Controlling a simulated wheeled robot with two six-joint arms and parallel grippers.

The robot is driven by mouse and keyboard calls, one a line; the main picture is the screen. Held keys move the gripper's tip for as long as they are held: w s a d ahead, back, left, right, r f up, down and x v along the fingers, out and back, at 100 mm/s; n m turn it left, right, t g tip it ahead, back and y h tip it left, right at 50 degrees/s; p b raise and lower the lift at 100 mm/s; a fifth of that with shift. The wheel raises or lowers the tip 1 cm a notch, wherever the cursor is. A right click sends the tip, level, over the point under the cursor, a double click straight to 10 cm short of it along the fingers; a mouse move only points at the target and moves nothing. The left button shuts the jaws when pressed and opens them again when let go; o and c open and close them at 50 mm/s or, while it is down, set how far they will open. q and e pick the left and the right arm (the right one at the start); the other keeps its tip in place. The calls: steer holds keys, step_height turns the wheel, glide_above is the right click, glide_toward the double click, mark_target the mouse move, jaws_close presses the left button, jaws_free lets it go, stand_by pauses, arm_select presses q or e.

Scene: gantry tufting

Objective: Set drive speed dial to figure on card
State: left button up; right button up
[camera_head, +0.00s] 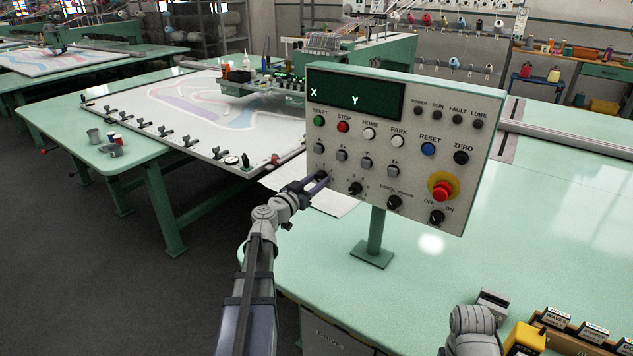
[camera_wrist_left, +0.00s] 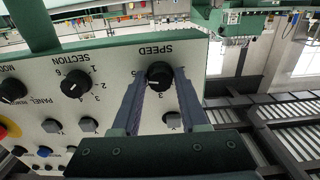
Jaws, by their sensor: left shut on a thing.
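The speed dial (camera_wrist_left: 159,75) is a black round knob under the printed word SPEED on the control panel, which appears upside down in the left wrist view. My left gripper (camera_wrist_left: 158,92) has its two fingers on either side of this knob and is shut on it. In the head view the gripper (camera_head: 319,181) meets the lower left corner of the pale control panel (camera_head: 440,131) and mostly hides the dial. The dial's exact setting is too small to read. No card with a readable speed figure shows. Part of my right arm shows at the bottom right; its gripper does not.
The section dial (camera_wrist_left: 74,83) sits beside the speed dial. A red emergency button (camera_head: 443,190) is at the panel's lower right. The panel stands on a green post (camera_head: 376,232) on the green table (camera_head: 520,215). White paper (camera_head: 335,203) lies behind. Labelled black blocks (camera_head: 556,317) stand front right.

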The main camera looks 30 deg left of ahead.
arm_select(q)
jaws_close()
steer(key=n, duration=0.5)
steer(key=shift+n, duration=2.3)
steer(key=o, duration=1.1)
jaws_free()
steer(key=shift+o, duration=0.2)
steer(key=s, duration=0.8)
steer(key=shift+a, duration=0.25)
steer(key=shift+w, duration=0.1)
